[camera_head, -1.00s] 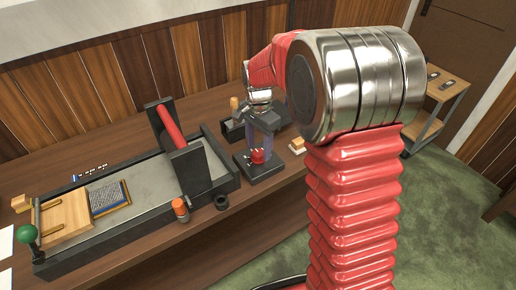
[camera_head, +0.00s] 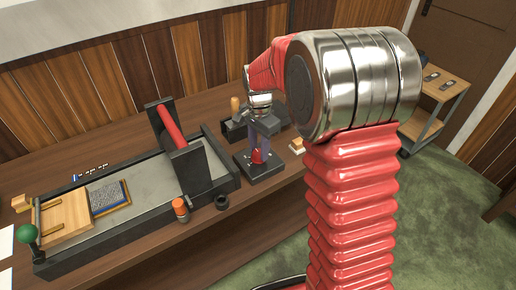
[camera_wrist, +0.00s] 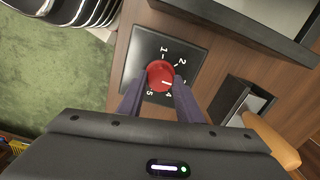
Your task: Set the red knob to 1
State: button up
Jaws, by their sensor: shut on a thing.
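The red knob (camera_wrist: 160,73) sits on a dark square plate (camera_wrist: 149,47) with white numerals. In the wrist view 1, 2, 4 and 5 are readable; 3 is not visible, with a finger over that side. A short white mark on the knob lies toward the right finger, away from the 1. My gripper (camera_wrist: 162,80) is shut on the knob, one dark finger on each side. In the head view my gripper (camera_head: 259,149) reaches down over the plate (camera_head: 263,171), and the knob (camera_head: 257,156) shows partly between the fingers.
A long press bed (camera_head: 145,190) with a red roller (camera_head: 170,124) stands to the left. A dark box with a wooden handle (camera_wrist: 270,138) is close right of my gripper.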

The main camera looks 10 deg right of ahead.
jog(key=shift+a, duration=0.2)
jog(key=shift+c, duration=0.2)
jog(key=shift+d, duration=0.15)
jog(key=n, duration=0.3)
jog(key=shift+d+n, duration=0.1)
jog(key=shift+n, duration=0.2)
jog(key=n, duration=0.6)
jog(key=shift+w, duration=0.1)
jog(key=n, duration=0.5)
jog(key=shift+n, duration=0.3)
jog(key=n, duration=0.5)
jog(key=shift+a, duration=0.2)
